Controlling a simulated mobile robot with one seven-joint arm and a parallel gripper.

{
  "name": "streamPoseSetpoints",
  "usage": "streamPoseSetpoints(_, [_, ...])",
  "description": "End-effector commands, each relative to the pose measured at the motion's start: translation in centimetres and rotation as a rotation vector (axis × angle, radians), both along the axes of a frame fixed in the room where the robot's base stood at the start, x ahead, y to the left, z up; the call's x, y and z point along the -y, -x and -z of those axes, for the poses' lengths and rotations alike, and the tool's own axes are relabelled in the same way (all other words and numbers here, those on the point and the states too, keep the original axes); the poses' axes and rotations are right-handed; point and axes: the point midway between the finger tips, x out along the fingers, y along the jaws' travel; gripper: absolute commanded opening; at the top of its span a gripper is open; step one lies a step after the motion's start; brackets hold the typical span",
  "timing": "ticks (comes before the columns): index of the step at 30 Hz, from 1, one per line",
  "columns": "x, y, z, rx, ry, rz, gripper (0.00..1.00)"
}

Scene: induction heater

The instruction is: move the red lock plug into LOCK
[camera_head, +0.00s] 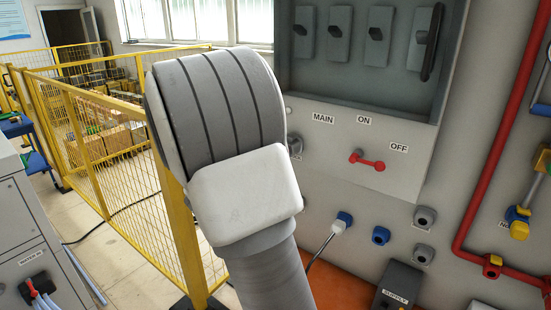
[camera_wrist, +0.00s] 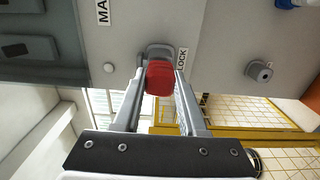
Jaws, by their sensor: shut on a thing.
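The red lock plug (camera_wrist: 160,80) is between the two fingers of my gripper (camera_wrist: 160,74) in the wrist view, and the gripper is shut on it. The plug is right in front of the grey LOCK socket (camera_wrist: 152,50), overlapping it and hiding its middle. I cannot tell how deep the plug sits in it. The LOCK label (camera_wrist: 182,60) is beside the socket. In the head view my arm hides the gripper and the plug; a grey fitting (camera_head: 295,147) shows at the arm's edge, left of the MAIN label (camera_head: 323,118).
The red switch handle (camera_head: 368,161) is on the panel between ON and OFF. Blue sockets (camera_head: 381,236) and grey sockets (camera_head: 425,216) are lower on the wall. A yellow mesh fence (camera_head: 110,160) stands left of my arm. A red pipe (camera_head: 490,180) runs at the right.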

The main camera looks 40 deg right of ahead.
Motion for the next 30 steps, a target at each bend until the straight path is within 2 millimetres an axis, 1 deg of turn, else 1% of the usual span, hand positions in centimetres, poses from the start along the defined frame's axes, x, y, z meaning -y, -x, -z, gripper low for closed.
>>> streamPoseSetpoints(20, [1.01, -0.36, 0.04, 0.001, 0.0, 0.001, 0.0])
streamPoseSetpoints(21, [1.04, -0.38, 0.03, 0.001, 0.0, 0.001, 0.43])
streamPoseSetpoints(23, [1.02, -0.37, 0.01, 0.0, 0.0, 0.001, 0.54])
streamPoseSetpoints(24, [1.02, -0.37, 0.01, 0.0, 0.0, 0.001, 0.61])
streamPoseSetpoints(27, [1.01, -0.36, 0.02, 0.0, 0.0, 0.001, 0.76])
streamPoseSetpoints(30, [1.01, -0.36, 0.02, 0.0, 0.0, 0.001, 0.76])
